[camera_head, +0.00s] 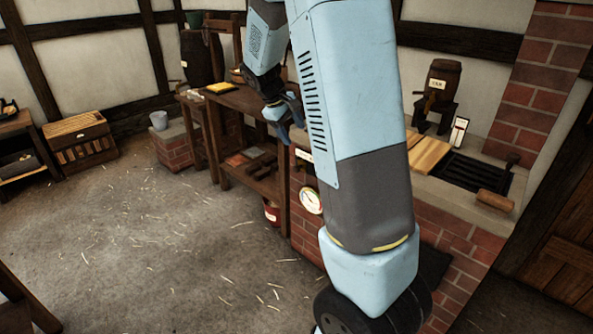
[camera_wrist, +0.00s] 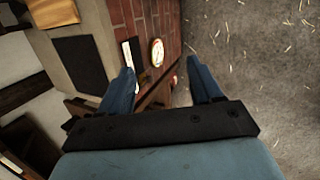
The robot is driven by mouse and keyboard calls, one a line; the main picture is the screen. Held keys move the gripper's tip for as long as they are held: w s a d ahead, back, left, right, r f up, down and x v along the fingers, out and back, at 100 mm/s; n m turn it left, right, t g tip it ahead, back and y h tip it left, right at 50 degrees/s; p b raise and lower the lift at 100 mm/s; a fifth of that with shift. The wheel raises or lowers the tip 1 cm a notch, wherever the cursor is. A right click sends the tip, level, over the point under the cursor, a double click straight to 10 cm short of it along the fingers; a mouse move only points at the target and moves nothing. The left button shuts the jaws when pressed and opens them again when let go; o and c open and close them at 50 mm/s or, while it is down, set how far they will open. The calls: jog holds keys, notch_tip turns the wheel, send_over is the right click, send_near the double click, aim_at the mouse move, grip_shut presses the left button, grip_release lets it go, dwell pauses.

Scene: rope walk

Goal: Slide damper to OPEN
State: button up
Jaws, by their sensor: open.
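My gripper (camera_head: 284,118) hangs over the wooden workbench in the head view, left of the brick stove. In the wrist view my gripper (camera_wrist: 160,72) has its two blue fingers wide apart with nothing between them. A white labelled plate (camera_head: 304,155) shows on the stove's brick front above a round gauge, partly hidden by my arm. A similar white strip (camera_wrist: 129,55) shows beyond the fingers in the wrist view, beside the gauge (camera_wrist: 156,51). I cannot tell for sure that this plate belongs to the damper, nor where its slide stands.
The brick stove (camera_head: 465,232) bears a dark grate (camera_head: 474,171), a wooden board (camera_head: 430,154) and a labelled keg (camera_head: 440,85). A workbench (camera_head: 238,98) stands to its left. The straw-strewn floor (camera_head: 150,240) is open at the left.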

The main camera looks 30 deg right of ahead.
jog(key=w+d+f+n+h, duration=0.3)
jog(key=w+f+h, duration=0.1)
jog(key=w+f, duration=0.5)
jog(key=w+d+f+n+h, duration=0.35)
jog(key=w+f, duration=0.35)
jog(key=f, duration=0.3)
jog(key=n+t+h, duration=0.5)
jog(key=n+t, duration=0.1)
jog(key=n, duration=0.5)
send_near(295, 169)
jog(key=shift+y, duration=0.25)
jog(key=x, duration=1.1)
jog(key=shift+r, duration=0.1)
jog(key=shift+w+a, duration=0.1)
grip_shut()
